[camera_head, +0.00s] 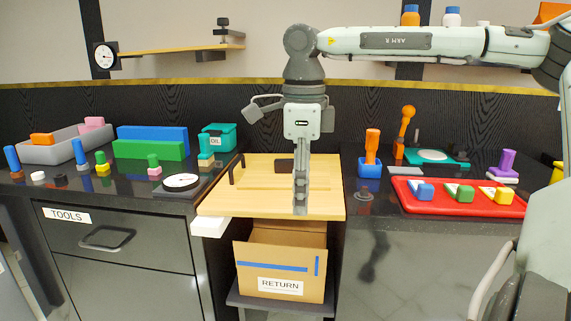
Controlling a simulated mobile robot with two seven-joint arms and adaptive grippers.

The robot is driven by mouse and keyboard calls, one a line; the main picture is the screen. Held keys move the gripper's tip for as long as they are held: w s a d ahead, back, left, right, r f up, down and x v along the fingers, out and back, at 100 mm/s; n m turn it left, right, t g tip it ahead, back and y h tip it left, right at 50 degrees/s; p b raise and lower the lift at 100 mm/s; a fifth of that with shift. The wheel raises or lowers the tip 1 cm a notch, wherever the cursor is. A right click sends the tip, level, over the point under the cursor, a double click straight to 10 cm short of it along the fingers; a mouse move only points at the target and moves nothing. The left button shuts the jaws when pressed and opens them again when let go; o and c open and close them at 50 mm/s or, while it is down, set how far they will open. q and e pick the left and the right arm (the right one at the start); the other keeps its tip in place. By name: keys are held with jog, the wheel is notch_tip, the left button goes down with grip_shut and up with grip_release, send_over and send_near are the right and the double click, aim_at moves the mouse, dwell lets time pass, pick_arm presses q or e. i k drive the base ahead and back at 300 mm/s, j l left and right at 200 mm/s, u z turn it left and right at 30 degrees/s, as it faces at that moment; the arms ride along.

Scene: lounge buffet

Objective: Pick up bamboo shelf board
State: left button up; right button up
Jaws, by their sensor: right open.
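The bamboo shelf board (222,203) is a light wooden panel lying flat in the gap between the two dark counters. A black handle-like fitting stands near its left edge, and a small dark block shows near its back middle. My right gripper (301,180) hangs down over the right half of the board, its arm coming in from the upper right. It is open and appears empty. The lower part of the gripper covers some of the board, and I cannot tell whether it touches it. My left gripper is not in view.
A cardboard RETURN box (283,281) stands below the board. The left counter holds a grey bin (62,152), green and blue blocks, and a round dial (181,182). A red tray (458,198) lies on the right counter. A wooden wall shelf (180,48) is at upper left.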

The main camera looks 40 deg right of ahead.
aim_at(277, 175)
jog(key=i+l, duration=0.4)
jog(key=l, duration=0.15)
jog(key=i+l, duration=0.4)
jog(key=l, duration=0.15)
